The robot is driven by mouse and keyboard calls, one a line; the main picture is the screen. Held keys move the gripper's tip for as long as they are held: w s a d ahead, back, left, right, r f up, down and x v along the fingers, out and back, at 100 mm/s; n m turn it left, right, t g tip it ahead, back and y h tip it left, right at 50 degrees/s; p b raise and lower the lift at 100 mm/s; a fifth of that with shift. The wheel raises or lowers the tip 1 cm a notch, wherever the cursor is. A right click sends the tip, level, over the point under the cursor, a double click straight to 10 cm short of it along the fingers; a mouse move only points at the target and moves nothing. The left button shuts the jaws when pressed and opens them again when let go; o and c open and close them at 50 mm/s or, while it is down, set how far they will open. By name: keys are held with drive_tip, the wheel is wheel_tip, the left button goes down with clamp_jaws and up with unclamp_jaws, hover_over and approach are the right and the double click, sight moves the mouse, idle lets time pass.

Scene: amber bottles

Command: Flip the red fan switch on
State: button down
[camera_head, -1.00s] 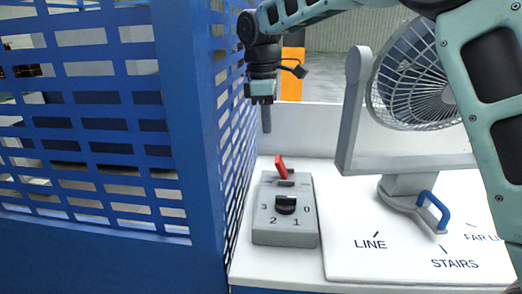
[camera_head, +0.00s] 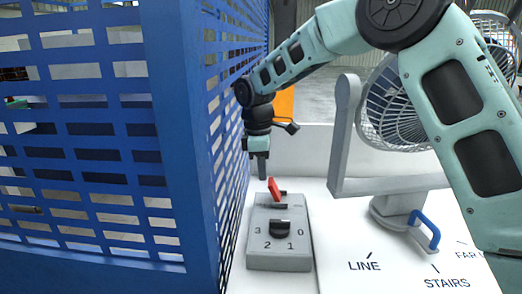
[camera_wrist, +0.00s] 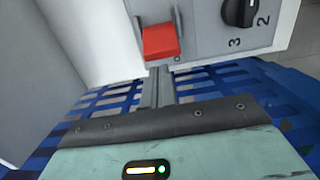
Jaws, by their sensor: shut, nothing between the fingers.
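The red switch (camera_head: 274,188) sticks up, tilted, near the far end of a grey control box (camera_head: 280,262) on the white table. It also shows in the wrist view (camera_wrist: 160,41), between two grey side guards. A black knob (camera_head: 279,229) with numbers around it sits on the same box, nearer the camera. My gripper (camera_head: 262,177) points down just behind and slightly left of the red switch, fingers together and empty. In the wrist view the fingertips (camera_wrist: 160,72) lie right beside the switch's lower edge; I cannot tell whether they touch it.
A blue slatted panel (camera_head: 190,150) stands close to the left of the box. A white wall (camera_head: 315,150) rises behind.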

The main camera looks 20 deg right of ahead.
drive_tip(key=shift+f, duration=1.2)
